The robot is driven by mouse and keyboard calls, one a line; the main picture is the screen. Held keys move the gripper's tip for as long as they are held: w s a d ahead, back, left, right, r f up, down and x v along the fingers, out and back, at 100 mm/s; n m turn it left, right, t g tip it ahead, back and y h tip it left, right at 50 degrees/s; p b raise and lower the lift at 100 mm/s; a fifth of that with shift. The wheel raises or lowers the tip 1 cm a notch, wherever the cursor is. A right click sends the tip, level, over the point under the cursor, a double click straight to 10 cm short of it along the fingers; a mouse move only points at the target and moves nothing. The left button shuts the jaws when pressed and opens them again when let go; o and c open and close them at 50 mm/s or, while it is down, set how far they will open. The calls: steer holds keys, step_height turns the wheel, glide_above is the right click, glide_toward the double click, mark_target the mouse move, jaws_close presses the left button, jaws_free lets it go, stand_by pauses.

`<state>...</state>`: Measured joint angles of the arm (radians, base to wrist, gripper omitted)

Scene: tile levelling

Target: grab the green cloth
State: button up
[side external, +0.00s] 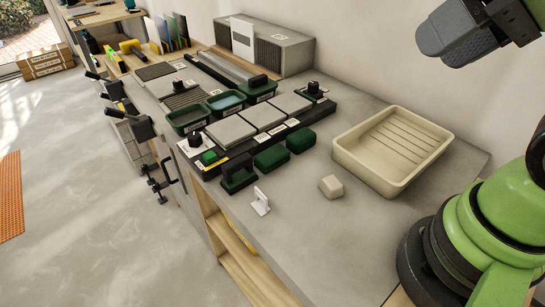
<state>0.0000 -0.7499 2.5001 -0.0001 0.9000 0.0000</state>
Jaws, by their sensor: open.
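No piece is clearly recognisable as a green cloth. Two dark green, rounded pads, a nearer one (271,158) and a farther one (301,140), lie side by side on the grey bench in front of the tile row; either could be a folded cloth, I cannot tell. A small bright green piece (209,157) sits at the left end of the black tile fixture (240,161). My gripper (446,42) is at the upper right, high above the bench and well away from the green pieces. It is open and nothing shows in it; its separate fingers are hard to make out.
Grey tiles (263,116) lie on the fixture, with small green trays (188,119) behind. A black-handled block (237,174), a white bracket (261,202) and a pale block (331,186) stand in front. A cream tray (343,165) is at right.

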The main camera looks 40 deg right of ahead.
steer(key=o, duration=0.3)
steer(key=shift+o, duration=0.2)
steer(key=shift+w, duration=0.1)
